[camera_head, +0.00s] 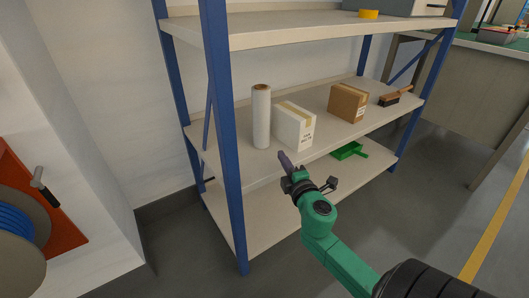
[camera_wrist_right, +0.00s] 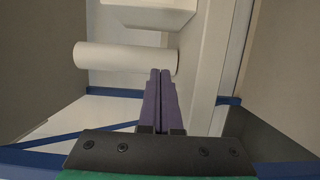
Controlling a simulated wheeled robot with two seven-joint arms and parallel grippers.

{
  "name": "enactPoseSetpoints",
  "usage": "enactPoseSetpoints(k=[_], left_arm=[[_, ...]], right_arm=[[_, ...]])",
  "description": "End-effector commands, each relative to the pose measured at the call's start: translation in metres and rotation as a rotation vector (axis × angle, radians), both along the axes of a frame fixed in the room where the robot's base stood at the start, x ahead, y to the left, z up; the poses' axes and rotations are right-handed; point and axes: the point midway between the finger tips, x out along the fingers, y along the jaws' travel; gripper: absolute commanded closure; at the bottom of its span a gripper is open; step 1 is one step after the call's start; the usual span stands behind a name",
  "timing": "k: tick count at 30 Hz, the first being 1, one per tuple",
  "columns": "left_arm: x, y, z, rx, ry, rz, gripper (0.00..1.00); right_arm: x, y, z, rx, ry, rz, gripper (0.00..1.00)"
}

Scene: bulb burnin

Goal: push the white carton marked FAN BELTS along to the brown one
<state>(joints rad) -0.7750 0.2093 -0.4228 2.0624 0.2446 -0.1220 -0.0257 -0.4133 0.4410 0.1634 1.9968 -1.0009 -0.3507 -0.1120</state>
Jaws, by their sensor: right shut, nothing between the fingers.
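The white carton (camera_head: 294,125) with a tan tape strip and small dark print stands on the middle shelf in the head view. The brown carton (camera_head: 348,102) stands farther right on the same shelf, with a gap between them. My right gripper (camera_head: 284,158) is shut and empty at the front edge of that shelf, in front of and a little left of the white carton, apart from it. Its closed purple fingers (camera_wrist_right: 160,72) show in the right wrist view, where part of a white box-like shape (camera_wrist_right: 148,12), likely the carton, shows at the top. My left gripper is not in view.
A white roll (camera_head: 261,116) stands upright just left of the white carton; it also shows in the wrist view (camera_wrist_right: 125,57). A brush (camera_head: 396,96) lies right of the brown carton. A blue shelf post (camera_head: 222,130) stands left. A green dustpan (camera_head: 348,151) lies on the lower shelf.

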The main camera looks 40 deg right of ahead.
Motion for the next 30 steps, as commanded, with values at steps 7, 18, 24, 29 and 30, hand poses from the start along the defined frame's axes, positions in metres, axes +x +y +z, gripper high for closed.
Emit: enactPoseSetpoints(k=[7, 18, 24, 29, 30], left_arm=[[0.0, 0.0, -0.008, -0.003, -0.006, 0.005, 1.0], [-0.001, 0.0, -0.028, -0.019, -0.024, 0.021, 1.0], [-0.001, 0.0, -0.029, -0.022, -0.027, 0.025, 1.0], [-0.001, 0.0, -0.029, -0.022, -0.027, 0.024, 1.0], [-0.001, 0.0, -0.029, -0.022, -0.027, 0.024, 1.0]], right_arm=[[0.051, -0.016, 0.001, -0.001, -0.003, -0.001, 1.0], [0.079, -0.06, -0.002, 0.001, 0.002, -0.001, 1.0], [0.078, -0.067, 0.0, 0.004, 0.002, -0.001, 1.0], [0.078, -0.067, 0.0, 0.004, 0.002, -0.001, 1.0], [0.078, -0.067, 0.0, 0.004, 0.002, -0.001, 1.0]])
